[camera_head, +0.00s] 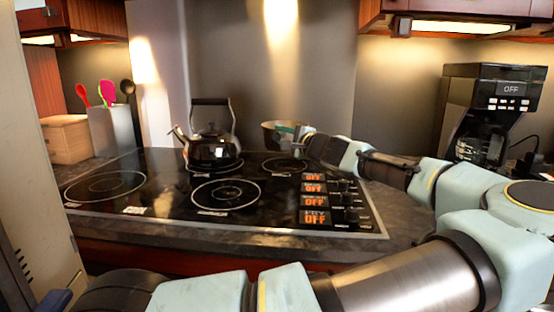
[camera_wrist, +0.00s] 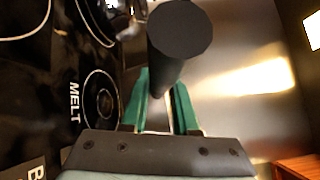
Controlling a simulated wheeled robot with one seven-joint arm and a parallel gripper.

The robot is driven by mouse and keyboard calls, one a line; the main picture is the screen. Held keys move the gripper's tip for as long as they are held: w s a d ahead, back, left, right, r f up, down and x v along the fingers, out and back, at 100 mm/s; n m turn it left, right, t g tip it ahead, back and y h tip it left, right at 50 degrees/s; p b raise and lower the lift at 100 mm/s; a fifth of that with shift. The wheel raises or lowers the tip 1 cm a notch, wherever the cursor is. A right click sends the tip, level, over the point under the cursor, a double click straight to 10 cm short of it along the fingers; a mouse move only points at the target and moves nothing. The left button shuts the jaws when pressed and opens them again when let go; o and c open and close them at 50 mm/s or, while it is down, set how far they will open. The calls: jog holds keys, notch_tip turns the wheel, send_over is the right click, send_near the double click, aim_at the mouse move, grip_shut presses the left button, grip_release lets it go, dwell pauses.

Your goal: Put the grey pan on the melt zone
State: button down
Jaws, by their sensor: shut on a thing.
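The grey pan (camera_head: 268,135) is in the air above the back right of the cooktop in the head view, partly hidden by my gripper (camera_head: 303,135). My gripper is shut on its dark handle (camera_wrist: 180,30). In the wrist view, the handle stands between the green fingers of my gripper (camera_wrist: 162,100), and the pan's body is not clearly seen. The melt zone is a small ringed burner (camera_wrist: 100,98) beside the word MELT, left of the handle. In the head view, it appears to be the back right ring (camera_head: 285,164), below the pan, with nothing on it.
A shiny kettle (camera_head: 212,148) stands on the back left burner, left of the pan. The front burners (camera_head: 225,194) are bare. Knobs with OFF displays (camera_head: 314,201) line the cooktop's right side. A coffee maker (camera_head: 490,110) stands at the right. A metal wall (camera_head: 320,60) rises behind.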

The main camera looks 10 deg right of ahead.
jog(key=shift+f+p, duration=0.45)
jog(key=shift+f, duration=2.9)
jog(key=c, duration=0.7)
grip_release()
jog(key=shift+r, duration=0.2)
jog(key=b+v, duration=0.2)
jog(key=v, duration=1)
jog(key=shift+s+f+b, duration=0.1)
jog(key=shift+b, duration=0.3)
